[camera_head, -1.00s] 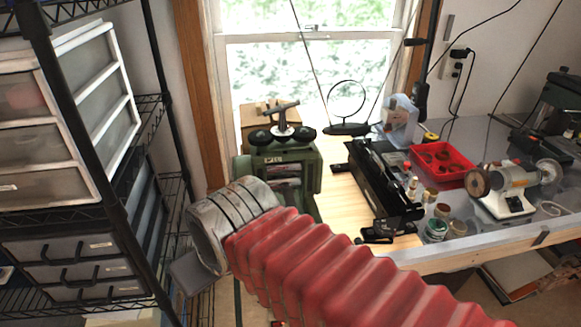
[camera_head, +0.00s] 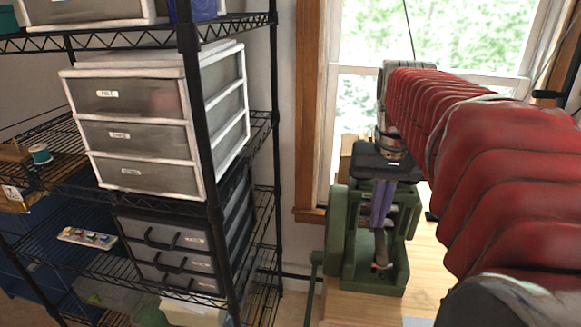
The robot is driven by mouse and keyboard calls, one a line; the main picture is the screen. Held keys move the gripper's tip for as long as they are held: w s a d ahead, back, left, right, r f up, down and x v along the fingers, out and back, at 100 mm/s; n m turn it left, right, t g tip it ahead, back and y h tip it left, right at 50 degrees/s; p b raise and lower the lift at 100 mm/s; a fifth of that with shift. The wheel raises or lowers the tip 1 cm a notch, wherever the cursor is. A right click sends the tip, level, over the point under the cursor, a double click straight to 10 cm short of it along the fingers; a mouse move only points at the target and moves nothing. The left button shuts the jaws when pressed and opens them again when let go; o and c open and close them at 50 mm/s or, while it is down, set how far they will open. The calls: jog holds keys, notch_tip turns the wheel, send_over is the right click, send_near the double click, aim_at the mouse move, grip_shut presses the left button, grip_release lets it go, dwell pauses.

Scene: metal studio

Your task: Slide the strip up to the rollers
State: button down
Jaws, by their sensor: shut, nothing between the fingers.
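The green rolling mill (camera_head: 340,245) stands on the wooden bench top, in front of the window. My gripper (camera_head: 381,218) hangs pointing down in front of the mill, below the wrist end of my red-sleeved arm. Its purple-grey fingers are together and hold nothing. The gripper and its dark body cover the mill's rollers and most of its upper part. I cannot make out the strip. Whether the fingers touch any part of the mill cannot be told.
A black wire shelf rack (camera_head: 277,100) stands at the left with white drawers (camera_head: 150,140) and grey drawers (camera_head: 165,240). My arm hides much of the right side. A little bare wooden bench top (camera_head: 365,308) shows in front of the mill.

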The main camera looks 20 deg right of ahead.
aim_at(379, 233)
jog(key=d, duration=0.2)
jog(key=shift+s+d+r+m+g, duration=0.15)
jog(key=shift+d+r+m+g, duration=0.15)
jog(key=shift+d, duration=0.1)
jog(key=shift+f, duration=3.8)
jog(key=shift+f, duration=0.7)
jog(key=shift+w+d+f, duration=0.1)
jog(key=shift+w+d, duration=0.65)
jog(key=shift+w, duration=0.35)
jog(key=shift+w+d+f, duration=0.1)
jog(key=shift+w+d, duration=0.65)
jog(key=shift+w, duration=0.35)
jog(key=shift+r, duration=0.15)
jog(key=shift+r, duration=0.85)
jog(key=shift+s+a+r, duration=0.15)
jog(key=shift+s+r, duration=0.05)
jog(key=shift+r, duration=1.2)
jog(key=shift+s+a+r, duration=0.1)
jog(key=shift+s+r, duration=0.05)
jog(key=shift+r, duration=1.25)
